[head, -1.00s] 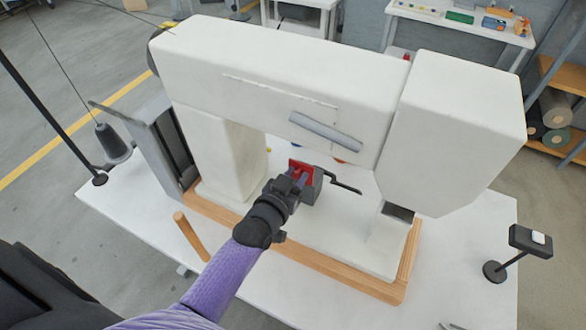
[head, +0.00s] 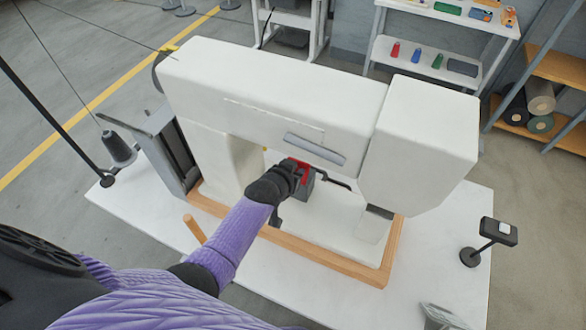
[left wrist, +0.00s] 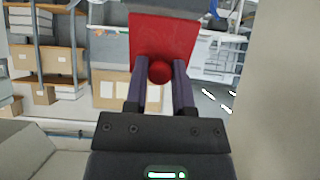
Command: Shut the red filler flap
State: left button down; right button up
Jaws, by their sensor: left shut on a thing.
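The red filler flap (head: 301,164) shows under the arm of the white machine, at a dark grey box (head: 306,188). My left gripper (head: 296,170) is at the flap, and its wrist partly hides it. In the left wrist view the flap (left wrist: 163,36) stands up as a flat red plate with a round red knob (left wrist: 160,72) at its lower edge. The fingers of my left gripper (left wrist: 160,76) are shut on this knob, one on each side. The flap looks raised, but its exact angle is hard to tell. My right gripper is not seen.
The white machine (head: 270,90) rises over the flap, with a grey bar (head: 314,149) on its front. A wooden frame (head: 330,262) surrounds its base. A wooden peg (head: 194,229) stands at left, a black stand (head: 488,240) at right. The table's front is mostly clear.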

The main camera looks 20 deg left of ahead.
pick_arm(q)
jog(key=shift+c, duration=2.4)
grip_release()
jog(key=p+v, duration=0.4)
jog(key=v, duration=0.6)
jog(key=shift+f, duration=0.1)
